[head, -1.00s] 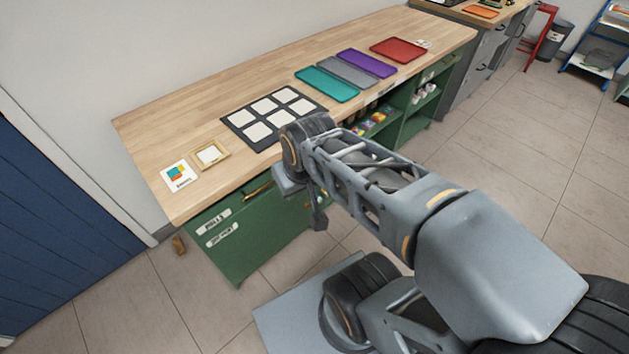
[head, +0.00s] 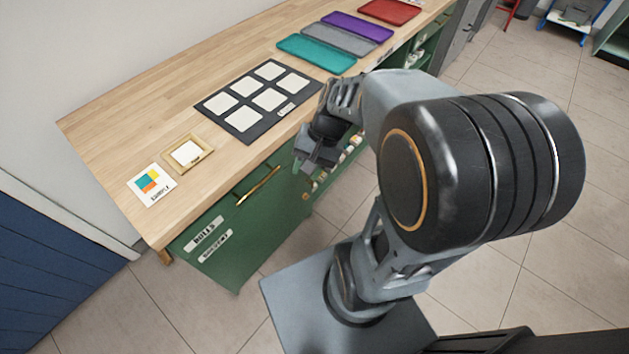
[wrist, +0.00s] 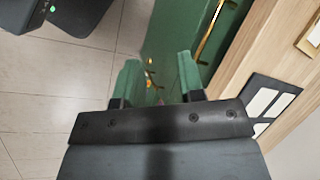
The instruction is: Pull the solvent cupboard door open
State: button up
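The green cupboard front (head: 235,235) is below the left end of the wooden bench. It looks closed and carries two white labels (head: 207,238), too small to read surely. A long brass handle (head: 258,187) runs along its upper part, and also shows in the wrist view (wrist: 208,32). A small brass fitting (head: 306,196) sits at the right edge of the front. My gripper (head: 303,165) is at the bench's front edge, right of the long handle. In the wrist view my gripper (wrist: 158,78) has its green fingers apart, nothing held. Small brass parts (wrist: 150,75) show beyond the gap; contact is not visible.
The bench top (head: 120,140) holds a dark board with white squares (head: 235,120), a small framed tile (head: 187,153), a colour card (head: 150,184) and coloured trays (head: 315,54). Open shelves (head: 345,160) lie right of the cupboard. Tiled floor (head: 150,300) in front is clear.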

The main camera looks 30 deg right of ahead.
jog(key=w+d+f+m+t+y+b, duration=0.1)
jog(key=w+d+f+m+y+b, duration=0.15)
jog(key=f, duration=0.35)
jog(key=w+d+f+m+t+y+b, duration=0.1)
jog(key=f+m+y+b, duration=0.1)
jog(key=f+m+b, duration=0.3)
jog(key=w+d+f+m+t+y+b, duration=0.1)
jog(key=w+f+m+y+b, duration=0.1)
jog(key=f, duration=0.4)
jog(key=w+d+f+m+t+b, duration=0.4)
jog(key=d+f+m+t+b, duration=0.5)
jog(key=d+f+m+t, duration=0.6)
jog(key=w+a+f+n+g+b, duration=0.1)
jog(key=w+a+n+g+b, duration=0.1)
jog(key=w+a, duration=0.7)
jog(key=shift+w+f+g+h, duration=0.35)
jog(key=shift+w+g+h, duration=0.1)
jog(key=shift+w+g, duration=0.2)
jog(key=shift+c, duration=0.4)
grip_shut()
